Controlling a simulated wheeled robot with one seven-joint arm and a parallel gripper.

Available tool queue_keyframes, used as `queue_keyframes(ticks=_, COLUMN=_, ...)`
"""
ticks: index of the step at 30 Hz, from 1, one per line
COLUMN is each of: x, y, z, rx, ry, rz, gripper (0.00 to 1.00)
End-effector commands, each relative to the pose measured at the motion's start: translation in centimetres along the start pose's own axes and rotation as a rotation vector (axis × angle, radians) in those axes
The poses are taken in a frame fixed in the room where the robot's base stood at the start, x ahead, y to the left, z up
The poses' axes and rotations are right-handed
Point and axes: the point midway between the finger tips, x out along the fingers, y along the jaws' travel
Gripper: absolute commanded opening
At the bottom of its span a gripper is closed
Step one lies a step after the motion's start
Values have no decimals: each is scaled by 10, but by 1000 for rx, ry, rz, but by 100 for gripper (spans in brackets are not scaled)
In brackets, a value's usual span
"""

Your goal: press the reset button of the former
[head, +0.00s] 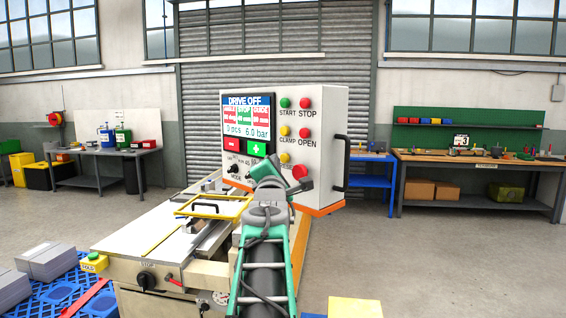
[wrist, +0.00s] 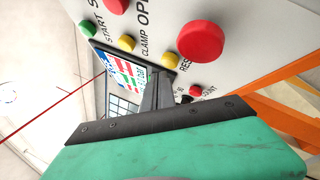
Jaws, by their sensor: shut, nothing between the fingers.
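The former's control box (head: 326,110) stands ahead, with a screen (head: 248,117) and labelled buttons. The reset button is the low yellow one (head: 284,158), partly crowded by my arm in the head view. In the wrist view the yellow reset button (wrist: 170,57) sits beside partly visible "RES" lettering. My gripper (wrist: 161,72) is shut and empty, its dark fingertips close to the reset button's lower edge. I cannot tell whether they touch it. In the head view the green gripper body hides the fingertips.
A large red mushroom button (head: 299,171) is right beside the reset button; it looms in the wrist view (wrist: 200,41). The yellow clamp button (head: 285,131) is above. A black handle (head: 341,165) and orange lower edge flank the box.

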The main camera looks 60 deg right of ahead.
Motion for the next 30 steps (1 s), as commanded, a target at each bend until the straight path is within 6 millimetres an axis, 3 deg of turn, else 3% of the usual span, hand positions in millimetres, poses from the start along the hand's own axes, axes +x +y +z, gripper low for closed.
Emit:
queue_keyframes(ticks=5, x=-2, y=1, z=-2, rx=0, ry=1, rz=1, gripper=0)
queue_keyframes(ticks=19, x=-33, y=22, z=-26, rx=1, ry=2, rz=0, gripper=0)
queue_keyframes(ticks=30, x=-35, y=25, z=-26, rx=0, ry=1, rz=-1, gripper=0)
